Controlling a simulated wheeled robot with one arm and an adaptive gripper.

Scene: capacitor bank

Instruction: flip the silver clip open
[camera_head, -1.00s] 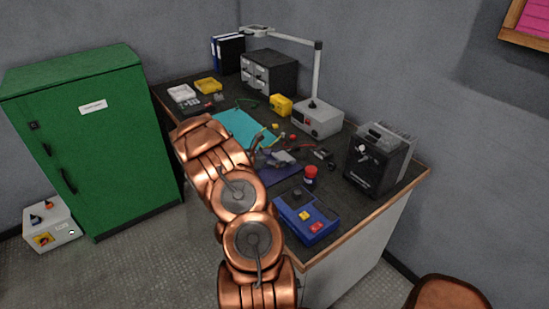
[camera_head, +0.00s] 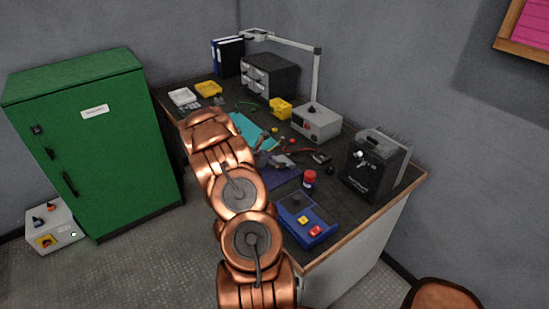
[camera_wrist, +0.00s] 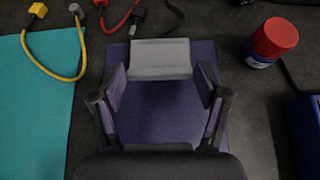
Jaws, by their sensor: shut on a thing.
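The silver clip (camera_wrist: 160,57) shows in the wrist view as a pale grey, flat rectangular piece above a purple mat (camera_wrist: 160,112). My gripper (camera_wrist: 162,76) has its two fingers on either side of the piece, shut on it at the tips. How far the clip is turned cannot be told. In the head view my copper arm hides most of the gripper, and a small grey shape (camera_head: 281,161) shows beside the arm over the mat.
A red-capped jar (camera_wrist: 272,42) stands right of the gripper. A yellow cable (camera_wrist: 55,72) lies on a teal mat (camera_wrist: 38,115) at left. Red and black leads (camera_wrist: 122,14) lie beyond. A blue box (camera_head: 305,222) and a black device (camera_head: 372,168) stand on the bench's right.

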